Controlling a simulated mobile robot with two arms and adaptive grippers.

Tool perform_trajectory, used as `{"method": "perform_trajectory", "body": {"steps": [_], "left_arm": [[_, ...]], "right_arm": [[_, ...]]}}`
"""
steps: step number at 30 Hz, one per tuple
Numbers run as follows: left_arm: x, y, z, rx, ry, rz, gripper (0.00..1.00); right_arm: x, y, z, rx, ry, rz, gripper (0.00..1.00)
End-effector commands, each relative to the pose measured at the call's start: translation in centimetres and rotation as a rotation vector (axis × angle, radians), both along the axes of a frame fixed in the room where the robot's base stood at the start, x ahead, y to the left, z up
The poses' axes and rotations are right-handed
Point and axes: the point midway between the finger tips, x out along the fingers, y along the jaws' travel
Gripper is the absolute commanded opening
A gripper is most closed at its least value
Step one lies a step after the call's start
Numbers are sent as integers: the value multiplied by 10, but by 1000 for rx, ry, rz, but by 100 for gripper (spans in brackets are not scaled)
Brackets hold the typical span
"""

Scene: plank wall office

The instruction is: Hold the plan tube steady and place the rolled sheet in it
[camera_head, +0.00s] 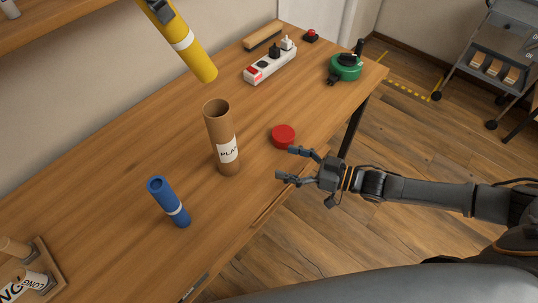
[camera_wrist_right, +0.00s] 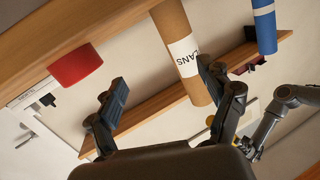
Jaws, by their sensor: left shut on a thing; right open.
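The plan tube (camera_head: 213,135), brown cardboard with a white label, stands upright and open-topped on the desk; it also shows upside down in the right wrist view (camera_wrist_right: 174,22). My left gripper (camera_head: 162,12) is shut on a yellow rolled sheet (camera_head: 196,60) with a white band, held tilted above and behind the tube, apart from it. A blue roll (camera_head: 160,193) with a white band stands on the desk left of the tube. My right gripper (camera_head: 286,163) is open and empty, right of the tube and apart from it. In its wrist view, the tube shows beyond the fingers (camera_wrist_right: 165,86).
A red round cap (camera_head: 284,136) lies between tube and right gripper. A power strip (camera_head: 271,66), a green reel-like item (camera_head: 345,67) and a red button (camera_head: 311,36) are at the back right. A wooden holder (camera_head: 55,270) with rolls is front left.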

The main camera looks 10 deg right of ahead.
Motion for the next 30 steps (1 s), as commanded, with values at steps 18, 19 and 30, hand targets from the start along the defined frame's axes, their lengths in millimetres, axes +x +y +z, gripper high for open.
{"method": "perform_trajectory", "body": {"steps": [18, 19, 30], "left_arm": [[0, 0, 0, 0, 0, 0, 0], [0, 0, 0, 0, 0, 0, 0], [0, 0, 0, 0, 0, 0, 0]], "right_arm": [[30, 93, 37, -7, -198, 80, 80], [33, 98, 37, -8, -197, 79, 80], [64, 147, 36, -10, -194, 79, 80]]}}
